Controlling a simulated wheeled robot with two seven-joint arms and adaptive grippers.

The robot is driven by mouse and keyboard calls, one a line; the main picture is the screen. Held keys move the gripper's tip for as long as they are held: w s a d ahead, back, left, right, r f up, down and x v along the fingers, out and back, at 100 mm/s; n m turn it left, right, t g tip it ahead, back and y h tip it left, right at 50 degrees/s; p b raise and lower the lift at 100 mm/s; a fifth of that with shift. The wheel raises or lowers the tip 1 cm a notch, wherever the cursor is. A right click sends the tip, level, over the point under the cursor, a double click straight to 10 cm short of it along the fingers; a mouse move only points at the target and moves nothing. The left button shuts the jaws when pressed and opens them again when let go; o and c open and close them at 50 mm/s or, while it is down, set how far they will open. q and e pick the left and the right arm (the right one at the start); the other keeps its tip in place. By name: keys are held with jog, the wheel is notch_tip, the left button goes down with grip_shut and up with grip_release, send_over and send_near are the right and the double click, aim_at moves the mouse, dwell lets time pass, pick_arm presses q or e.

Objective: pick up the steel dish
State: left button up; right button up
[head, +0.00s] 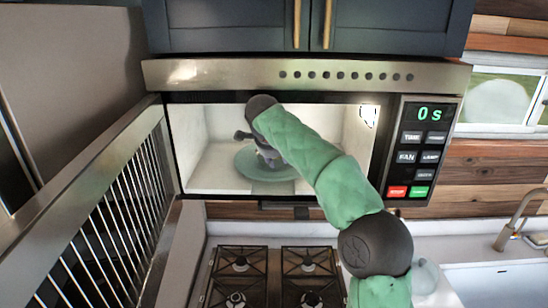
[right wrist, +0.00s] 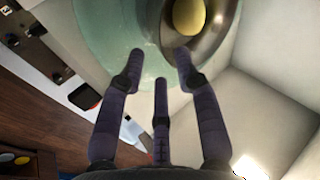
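The steel dish (right wrist: 214,42) is a shiny round bowl with a yellow, rounded thing (right wrist: 189,16) in it. In the right wrist view it sits at the top, on the pale green glass turntable (right wrist: 112,42). The turntable (head: 252,168) is inside the open microwave in the head view, where I cannot make out the dish behind my arm and gripper. My right gripper (right wrist: 160,62) has its dark fingers spread, with nothing between them, just short of the dish. It also shows inside the microwave in the head view (head: 262,150). My left gripper is not in view.
The microwave (head: 300,73) has pale inner walls close around my right gripper. Its door (head: 115,215) hangs open at the left. The control panel (head: 424,155) reads 0 s. A gas hob (head: 275,275) lies below, with a sink (head: 500,285) to the right.

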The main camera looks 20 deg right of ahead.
aim_at(279, 166)
jog(key=x, duration=0.3)
jog(key=shift+w+d+f+p, duration=0.1)
jog(key=shift+d+f+p, duration=0.05)
jog(key=shift+f+p, duration=0.15)
jog(key=shift+f, duration=0.25)
jog(key=shift+w, duration=0.1)
grip_shut()
